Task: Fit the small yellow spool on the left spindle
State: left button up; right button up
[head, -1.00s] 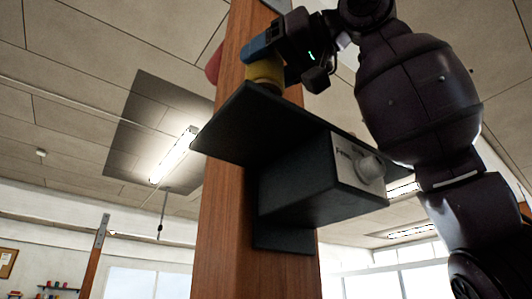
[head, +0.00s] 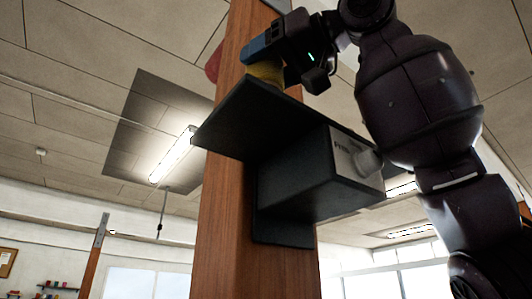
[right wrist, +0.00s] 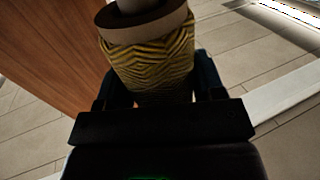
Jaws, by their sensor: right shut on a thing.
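The yellow spool (head: 265,72) is in the head view at the top of a wooden post, partly hidden behind the edge of a dark shelf (head: 240,120). My right gripper (head: 268,48) is shut on it from above the shelf. In the right wrist view the yellow wound spool (right wrist: 150,55) sits between the fingers of the right gripper (right wrist: 160,90), with a pale brown rim at its far end. The shelf top and any spindle are hidden from below, so I cannot tell whether the spool touches one. My left gripper is not in view.
A grey box with a white label plate and round knob (head: 366,160) hangs under the shelf, close to my right arm. The wooden post (head: 225,220) carries the shelf. A red rounded thing (head: 213,66) shows left of the post. Free air lies left of the post.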

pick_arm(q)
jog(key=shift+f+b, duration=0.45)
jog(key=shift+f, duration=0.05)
pick_arm(e)
jog(key=shift+s+f, duration=0.1)
jog(key=shift+f, duration=0.55)
jog(key=o, duration=1)
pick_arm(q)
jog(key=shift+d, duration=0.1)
pick_arm(e)
jog(key=shift+o, duration=0.2)
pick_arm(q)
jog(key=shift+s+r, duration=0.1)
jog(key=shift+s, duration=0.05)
